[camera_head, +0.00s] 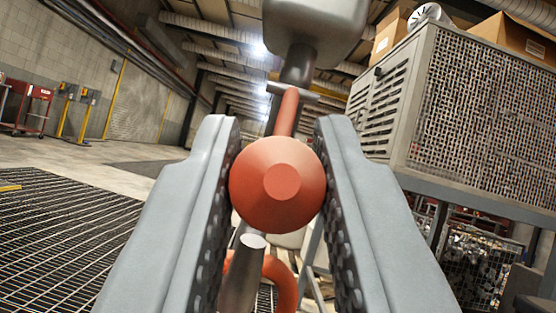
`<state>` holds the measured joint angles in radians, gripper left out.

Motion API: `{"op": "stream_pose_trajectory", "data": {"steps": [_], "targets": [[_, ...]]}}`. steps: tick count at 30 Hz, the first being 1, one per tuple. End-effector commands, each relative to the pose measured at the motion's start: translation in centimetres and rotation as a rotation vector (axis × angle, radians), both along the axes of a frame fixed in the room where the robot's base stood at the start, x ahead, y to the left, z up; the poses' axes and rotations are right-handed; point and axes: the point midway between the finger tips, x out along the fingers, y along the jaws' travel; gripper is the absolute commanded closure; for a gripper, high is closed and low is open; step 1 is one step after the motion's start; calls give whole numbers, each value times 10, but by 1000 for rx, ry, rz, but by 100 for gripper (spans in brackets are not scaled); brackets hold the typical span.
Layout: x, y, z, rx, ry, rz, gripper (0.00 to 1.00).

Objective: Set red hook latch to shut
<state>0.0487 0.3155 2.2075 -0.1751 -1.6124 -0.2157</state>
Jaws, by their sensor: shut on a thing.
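The red hook latch shows a round red knob (278,185) in the middle of the view, facing me. My gripper (279,180) has one grey padded finger on each side of the knob and is shut on it. Behind the knob a red lever arm (288,112) runs up to a dark joint under a grey housing (310,25). Below the knob are a metal rod (241,270) and a curved red hook (283,280), partly hidden by the knob and the fingers. I cannot tell whether the hook is engaged with anything.
A large perforated grey cabinet (490,115) with cardboard boxes (515,38) on top stands close at the right. A mesh bin (475,265) is below it. Floor grating (70,235) lies at the left. A red cart (33,105) stands far off, with open floor before it.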

Motion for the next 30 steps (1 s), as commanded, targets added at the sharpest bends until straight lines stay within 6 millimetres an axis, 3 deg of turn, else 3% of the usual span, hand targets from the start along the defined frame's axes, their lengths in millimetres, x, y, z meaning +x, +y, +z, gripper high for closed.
{"op": "stream_pose_trajectory", "data": {"steps": [9,26,27,30], "targets": [[8,0,-13,0,5,-1,100],[10,0,-14,0,3,0,100],[10,0,-14,0,3,0,76],[10,0,-14,0,3,0,59]]}}
